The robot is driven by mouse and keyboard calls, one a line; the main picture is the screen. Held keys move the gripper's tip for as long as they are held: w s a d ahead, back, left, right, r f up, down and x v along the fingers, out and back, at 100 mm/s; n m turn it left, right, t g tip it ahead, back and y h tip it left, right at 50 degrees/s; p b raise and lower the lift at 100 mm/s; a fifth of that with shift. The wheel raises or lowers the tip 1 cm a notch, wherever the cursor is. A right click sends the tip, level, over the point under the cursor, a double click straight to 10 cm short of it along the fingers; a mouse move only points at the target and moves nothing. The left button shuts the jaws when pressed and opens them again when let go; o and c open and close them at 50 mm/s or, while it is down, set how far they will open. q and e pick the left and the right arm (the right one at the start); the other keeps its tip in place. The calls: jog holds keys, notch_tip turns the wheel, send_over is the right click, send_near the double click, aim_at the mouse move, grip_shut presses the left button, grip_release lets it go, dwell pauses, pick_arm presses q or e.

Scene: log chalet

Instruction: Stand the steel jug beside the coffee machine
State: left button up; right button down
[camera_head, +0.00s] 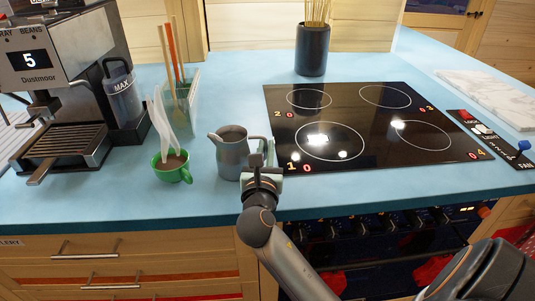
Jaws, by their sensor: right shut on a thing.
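The steel jug (231,154) is grey with a spout to the left and stands upright at the counter's front, between a green cup and the hob. I cannot tell if its base touches the counter. My right gripper (261,166) is shut on the jug at its handle side, on the right; the handle is partly hidden by the fingers. The coffee machine (82,45) stands at the left, its drip tray (62,148) facing front. My left gripper is not in view.
The green cup (172,168) with brown contents and white steam stands between machine and jug. A glass container (183,92) with sticks is behind it. The black hob (370,125) is on the right. A dark pot (312,50) holds thin sticks at the back. Blue counter (235,85) is clear behind the jug.

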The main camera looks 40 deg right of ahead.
jog(key=shift+r, duration=0.15)
jog(key=shift+f, duration=0.2)
jog(key=c, duration=0.9)
grip_release()
